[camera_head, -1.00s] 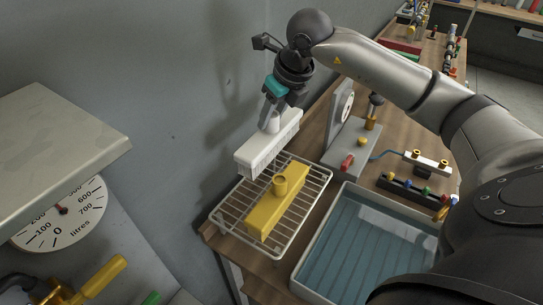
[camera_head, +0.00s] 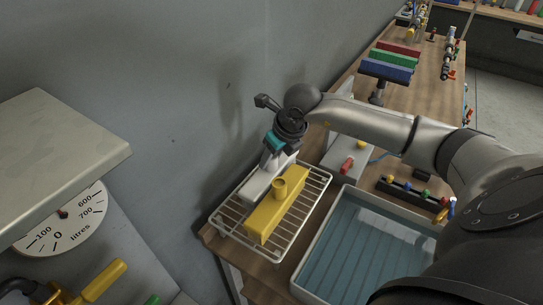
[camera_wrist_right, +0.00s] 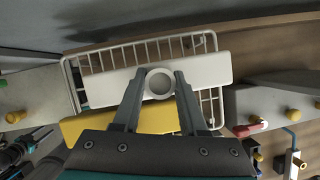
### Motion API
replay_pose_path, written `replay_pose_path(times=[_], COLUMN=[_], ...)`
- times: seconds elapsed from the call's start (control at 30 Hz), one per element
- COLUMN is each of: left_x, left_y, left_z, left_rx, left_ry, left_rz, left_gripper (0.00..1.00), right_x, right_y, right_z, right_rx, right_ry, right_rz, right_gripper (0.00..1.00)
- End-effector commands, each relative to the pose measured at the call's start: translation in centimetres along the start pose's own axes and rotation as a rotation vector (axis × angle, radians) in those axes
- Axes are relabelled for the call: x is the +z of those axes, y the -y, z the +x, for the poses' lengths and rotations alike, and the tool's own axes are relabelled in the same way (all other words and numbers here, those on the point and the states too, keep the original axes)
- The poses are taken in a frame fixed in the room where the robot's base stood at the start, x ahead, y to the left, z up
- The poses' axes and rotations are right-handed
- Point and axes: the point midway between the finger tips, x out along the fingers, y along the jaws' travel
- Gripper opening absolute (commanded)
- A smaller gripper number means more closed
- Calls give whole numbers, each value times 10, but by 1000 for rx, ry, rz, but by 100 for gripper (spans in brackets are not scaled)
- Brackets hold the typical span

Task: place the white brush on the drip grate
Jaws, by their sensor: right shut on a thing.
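The white brush (camera_head: 257,184) is at the drip grate (camera_head: 230,216), on its wall side, behind the yellow brush (camera_head: 272,216). The yellow brush lies on the grate with its round handle stub up. My right gripper (camera_head: 270,160) is above the white brush. In the right wrist view the fingers (camera_wrist_right: 158,88) are shut around the round stub of the white brush (camera_wrist_right: 206,70). The white brush lies roughly parallel to the yellow one (camera_wrist_right: 150,121), very close beside it. I cannot tell whether its underside touches the wires. My left gripper is not in view.
A water tray (camera_head: 365,245) stands right of the grate. A grey box with a red knob (camera_head: 347,165) stands behind the tray. The grey wall (camera_head: 120,70) is close on the left. Blue, green and red brushes (camera_head: 388,66) stand at the back of the bench.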

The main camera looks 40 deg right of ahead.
Motion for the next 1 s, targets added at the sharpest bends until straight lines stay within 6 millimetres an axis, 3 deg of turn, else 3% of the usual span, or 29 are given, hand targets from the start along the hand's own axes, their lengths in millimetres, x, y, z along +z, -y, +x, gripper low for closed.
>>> replay_pose_path(times=[0.13, 0.17, 0.4, 0.77, 1.0], left_x=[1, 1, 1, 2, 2], left_y=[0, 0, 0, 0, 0], left_z=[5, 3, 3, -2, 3], left_rx=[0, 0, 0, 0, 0], left_ry=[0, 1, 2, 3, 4], left_rz=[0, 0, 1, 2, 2], left_gripper=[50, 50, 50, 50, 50], right_x=[-1, -1, -1, 1, 1], right_y=[0, 0, 0, 0, 1], right_z=[3, 3, 2, -2, -42], right_rx=[0, 0, 0, 0, -3], right_ry=[3, 0, 0, 0, 3], right_rz=[0, 0, 0, 0, -2], right_gripper=[0, 45, 72, 72, 72])
